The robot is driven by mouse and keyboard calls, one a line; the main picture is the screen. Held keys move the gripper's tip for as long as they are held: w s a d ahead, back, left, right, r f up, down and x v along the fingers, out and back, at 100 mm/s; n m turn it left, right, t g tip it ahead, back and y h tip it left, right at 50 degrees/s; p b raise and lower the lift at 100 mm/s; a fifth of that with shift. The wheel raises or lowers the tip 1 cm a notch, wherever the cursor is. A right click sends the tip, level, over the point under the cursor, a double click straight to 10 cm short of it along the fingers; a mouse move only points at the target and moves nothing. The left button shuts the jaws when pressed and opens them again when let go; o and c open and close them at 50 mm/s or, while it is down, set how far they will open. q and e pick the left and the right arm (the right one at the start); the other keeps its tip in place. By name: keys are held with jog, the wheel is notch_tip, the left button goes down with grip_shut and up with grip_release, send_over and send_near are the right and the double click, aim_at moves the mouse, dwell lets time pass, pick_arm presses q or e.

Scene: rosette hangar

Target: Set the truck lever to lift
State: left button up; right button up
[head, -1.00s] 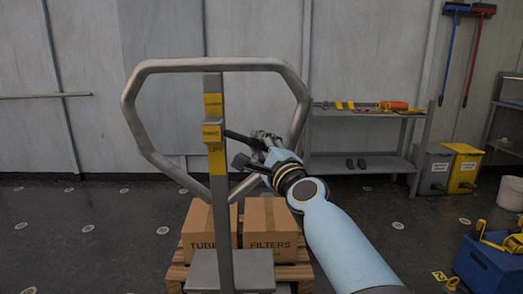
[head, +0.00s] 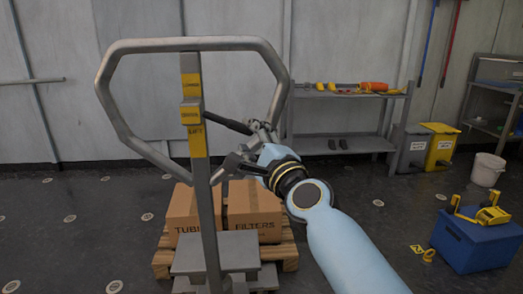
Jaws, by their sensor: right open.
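The pallet truck's tiller has a grey loop handle (head: 185,44) on a grey post. A yellow label strip (head: 195,142) on the post reads LOWER at the top, a middle word that looks like DRIVE, and LIFT at the bottom. The black lever (head: 226,122) comes out of the yellow block at the middle label and slants slightly down to the right. My right gripper (head: 241,147) is open to the right of the post, with one finger near the lever's tip and the other below the lever. I cannot tell whether it touches the lever. My left gripper is not in view.
Cardboard boxes (head: 254,212) marked TUBES and FILTERS sit on a wooden pallet (head: 289,252) behind the post. A shelf with tools (head: 340,145) stands at the back wall. Grey and yellow bins (head: 440,150) and a blue crate (head: 470,245) are at right. The floor at left is clear.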

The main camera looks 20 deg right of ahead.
jog(key=s, duration=0.6)
jog(key=shift+d+f, duration=0.25)
jog(key=shift+f, duration=0.2)
